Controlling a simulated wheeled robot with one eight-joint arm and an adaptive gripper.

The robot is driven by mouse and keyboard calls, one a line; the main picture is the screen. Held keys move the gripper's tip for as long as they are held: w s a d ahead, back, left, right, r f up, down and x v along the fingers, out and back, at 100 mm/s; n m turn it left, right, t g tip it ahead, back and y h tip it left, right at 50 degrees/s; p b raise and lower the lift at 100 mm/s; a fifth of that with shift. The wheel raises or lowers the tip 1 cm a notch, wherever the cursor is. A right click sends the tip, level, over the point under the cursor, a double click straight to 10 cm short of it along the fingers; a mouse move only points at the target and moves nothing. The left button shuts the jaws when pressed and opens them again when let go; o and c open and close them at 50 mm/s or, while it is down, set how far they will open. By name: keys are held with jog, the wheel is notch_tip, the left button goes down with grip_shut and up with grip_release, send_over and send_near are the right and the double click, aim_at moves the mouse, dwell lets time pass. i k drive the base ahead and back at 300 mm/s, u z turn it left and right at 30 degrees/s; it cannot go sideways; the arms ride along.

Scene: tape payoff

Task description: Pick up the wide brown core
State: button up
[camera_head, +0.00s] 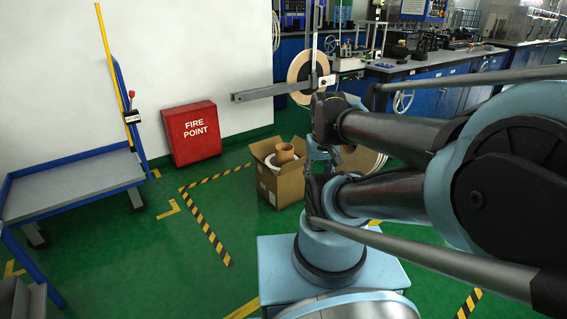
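The wide brown core (285,153) stands out of the top of an open cardboard box (284,188) on the floor near the middle of the view. Its lower part is hidden inside the box. My arm folds back from the right, and its end with my gripper (318,165) hangs down just right of the box. My own arm links partly cover the gripper, so its fingers cannot be made out. The core stands apart to the left of it.
A white ring (270,161) lies beside the core in the box. A tape roll (301,76) hangs on a grey bar (262,93) above and behind. A red fire-point box (192,133) stands by the wall, and a blue-framed cart (75,185) at left. Green floor between is clear.

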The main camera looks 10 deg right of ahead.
aim_at(285, 160)
jog(key=u, duration=0.5)
jog(key=k, duration=1.15)
jog(key=u, duration=0.7)
jog(key=i, duration=1)
jog(key=z, duration=0.7)
jog(key=i, duration=0.9)
jog(key=z, duration=1.05)
jog(key=i, duration=0.4)
jog(key=z, duration=0.2)
